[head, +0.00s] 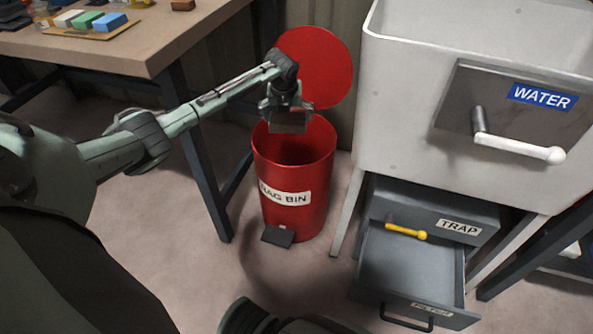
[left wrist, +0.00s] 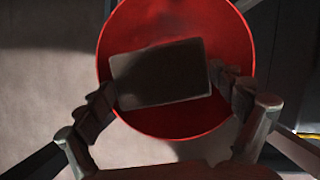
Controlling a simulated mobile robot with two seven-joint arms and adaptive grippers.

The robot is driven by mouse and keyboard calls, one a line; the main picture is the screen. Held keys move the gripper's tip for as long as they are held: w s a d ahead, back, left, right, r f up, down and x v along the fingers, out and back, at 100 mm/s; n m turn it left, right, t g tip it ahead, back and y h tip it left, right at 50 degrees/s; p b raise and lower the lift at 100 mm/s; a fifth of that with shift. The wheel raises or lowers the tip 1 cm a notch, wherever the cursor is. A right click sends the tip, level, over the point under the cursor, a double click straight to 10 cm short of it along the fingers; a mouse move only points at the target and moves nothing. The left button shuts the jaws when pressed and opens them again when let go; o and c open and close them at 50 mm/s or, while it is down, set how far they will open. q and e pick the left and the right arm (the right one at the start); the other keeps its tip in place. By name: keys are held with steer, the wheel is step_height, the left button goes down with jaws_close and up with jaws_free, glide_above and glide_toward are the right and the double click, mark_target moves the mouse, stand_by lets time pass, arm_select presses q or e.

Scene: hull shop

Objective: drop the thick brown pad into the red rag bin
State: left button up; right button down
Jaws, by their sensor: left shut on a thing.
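The red rag bin (head: 293,195) stands on the floor with its round red lid (head: 322,62) raised behind it. Its label is partly readable as "RAG BIN". My left gripper (head: 285,108) is above the bin's open mouth. It is shut on a dark brown pad (head: 288,122), held over the opening. In the left wrist view the pad (left wrist: 160,73) is a dark rectangle between the two fingers, with the red bin (left wrist: 185,27) round it below. My right gripper is not in view.
A bench (head: 130,45) at the upper left bears a board (head: 90,30) with coloured blocks. A grey tank (head: 400,110) labelled "WATER" stands close right of the bin. Below it, a drawer (head: 410,270) is pulled out under a "TRAP" unit (head: 478,215). A dark pedal (head: 278,236) sits at the bin's foot.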

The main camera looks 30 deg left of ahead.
arm_select(q)
steer(key=shift+f, duration=0.1)
steer(key=o, duration=0.9)
steer(key=v, duration=1.2)
steer(key=shift+s, duration=0.1)
steer(key=shift+d, duration=0.1)
